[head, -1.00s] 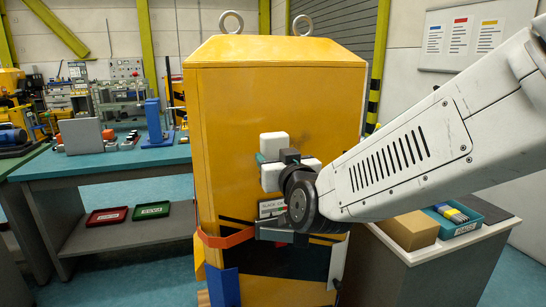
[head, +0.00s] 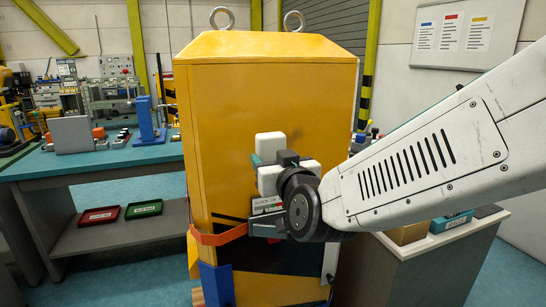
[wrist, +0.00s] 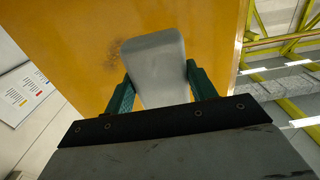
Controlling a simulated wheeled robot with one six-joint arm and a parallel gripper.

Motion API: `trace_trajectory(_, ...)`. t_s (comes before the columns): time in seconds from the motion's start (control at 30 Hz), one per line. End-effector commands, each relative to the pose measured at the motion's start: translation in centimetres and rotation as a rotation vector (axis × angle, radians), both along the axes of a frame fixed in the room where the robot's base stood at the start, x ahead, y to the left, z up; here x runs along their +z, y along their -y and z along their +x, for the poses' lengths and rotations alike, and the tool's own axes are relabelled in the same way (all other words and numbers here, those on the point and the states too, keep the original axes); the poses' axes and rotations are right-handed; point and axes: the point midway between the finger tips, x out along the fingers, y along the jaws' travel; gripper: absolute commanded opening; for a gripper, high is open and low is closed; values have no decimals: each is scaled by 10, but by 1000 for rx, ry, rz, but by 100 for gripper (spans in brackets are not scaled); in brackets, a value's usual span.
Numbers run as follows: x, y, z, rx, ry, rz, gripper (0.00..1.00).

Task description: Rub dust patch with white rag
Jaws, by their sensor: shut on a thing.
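The white rag (wrist: 155,66) shows in the wrist view as a pale grey-white pad between the teal fingers of my gripper (wrist: 158,84). My gripper is shut on it. The rag is in front of the yellow cabinet face (wrist: 85,40); I cannot tell whether it touches.
An orange strap (head: 220,238) and a blue flap (head: 216,285) are low on the cabinet. A bench with red (head: 100,216) and green (head: 145,208) trays stands left. A counter with a blue bin (head: 452,221) stands right, partly behind my arm.

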Motion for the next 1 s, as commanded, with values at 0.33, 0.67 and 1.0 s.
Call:
trace_trajectory(0.33,-1,-2,7,-1,-1,0,38)
trace_trajectory(0.67,-3,-11,40,-2,-1,0,38)
trace_trajectory(1.0,-3,-18,62,-1,-1,0,38)
